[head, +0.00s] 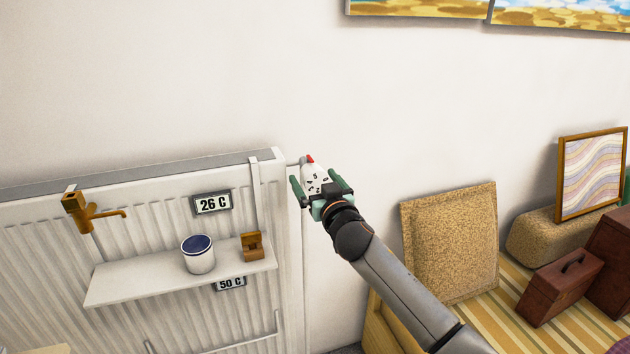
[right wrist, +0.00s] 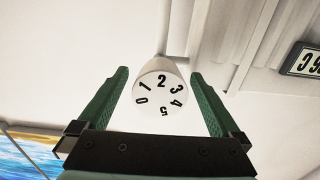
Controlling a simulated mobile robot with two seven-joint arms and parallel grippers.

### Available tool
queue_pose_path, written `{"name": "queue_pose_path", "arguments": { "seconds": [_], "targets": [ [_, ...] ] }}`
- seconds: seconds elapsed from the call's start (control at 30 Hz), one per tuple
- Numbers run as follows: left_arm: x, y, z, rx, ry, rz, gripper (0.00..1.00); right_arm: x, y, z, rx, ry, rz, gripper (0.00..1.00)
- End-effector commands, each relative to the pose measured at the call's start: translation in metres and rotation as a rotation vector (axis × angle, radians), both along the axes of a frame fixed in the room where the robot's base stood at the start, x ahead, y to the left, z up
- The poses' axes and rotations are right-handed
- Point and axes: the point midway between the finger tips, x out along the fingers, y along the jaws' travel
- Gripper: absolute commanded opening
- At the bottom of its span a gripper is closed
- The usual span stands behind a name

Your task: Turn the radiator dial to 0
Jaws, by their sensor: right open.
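The radiator dial (head: 314,177) is a white round knob with black numbers, at the top right corner of the white radiator (head: 150,190). A small red mark (head: 310,159) shows at its far side in the head view. In the right wrist view the dial (right wrist: 160,92) shows the numbers 0 to 5 on its face, with 2 at the top and 5 at the bottom. My right gripper (head: 320,187) is open, with one green finger on each side of the dial. In the right wrist view gaps show between the fingers (right wrist: 160,105) and the dial. My left gripper is not in view.
A white shelf (head: 130,282) on the radiator holds a paint can (head: 198,258) and a small wooden block (head: 252,247). A brass tap (head: 90,212) and signs reading 26 C (head: 212,203) and 50 C (head: 230,284) are left. A cork board (head: 452,243) and brown case (head: 560,288) stand right.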

Motion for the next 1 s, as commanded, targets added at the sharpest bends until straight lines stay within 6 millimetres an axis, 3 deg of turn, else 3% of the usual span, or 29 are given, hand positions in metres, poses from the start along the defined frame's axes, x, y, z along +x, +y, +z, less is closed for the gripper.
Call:
{"name": "queue_pose_path", "arguments": {
  "seconds": [0.13,0.83,1.0],
  "targets": [
    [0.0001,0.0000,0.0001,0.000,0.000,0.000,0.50,-0.0002,0.0002,0.0002,0.000,0.000,0.000,0.98],
    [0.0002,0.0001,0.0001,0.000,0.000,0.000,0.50,-0.0003,0.0000,-0.0002,0.000,0.000,0.000,0.19],
    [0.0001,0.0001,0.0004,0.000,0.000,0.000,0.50,-0.0003,-0.0001,-0.0002,-0.006,-0.002,0.000,0.17]
  ]
}}
